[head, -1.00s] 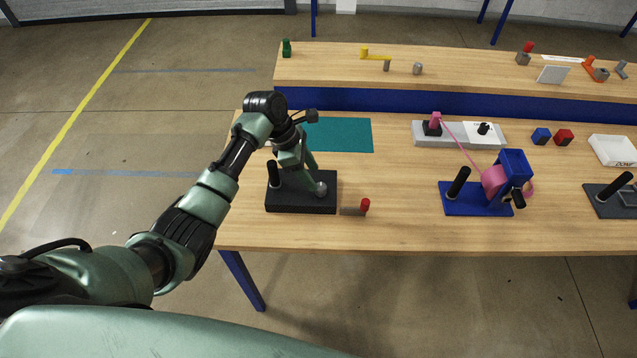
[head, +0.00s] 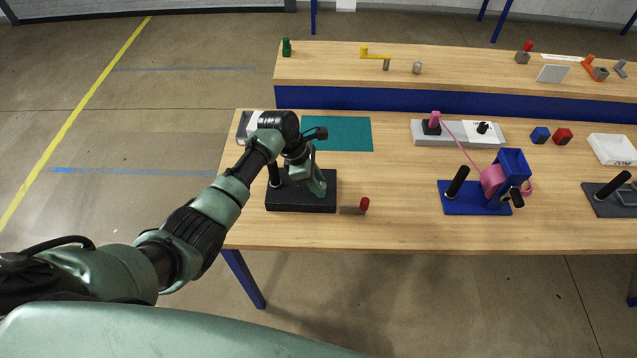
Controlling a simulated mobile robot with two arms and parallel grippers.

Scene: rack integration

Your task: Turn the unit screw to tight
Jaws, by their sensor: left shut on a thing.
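A black base block (head: 300,205) with an upright black post (head: 273,172) stands at the left of the near table. My left gripper (head: 317,188) reaches down over the right half of this block. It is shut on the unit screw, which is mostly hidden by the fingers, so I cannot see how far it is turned. My right gripper is not in view.
A grey piece with a red end (head: 363,205) lies just right of the block. A teal mat (head: 345,134) lies behind it. A blue fixture (head: 475,200) and a grey plate (head: 450,140) stand further right. Bare table lies between.

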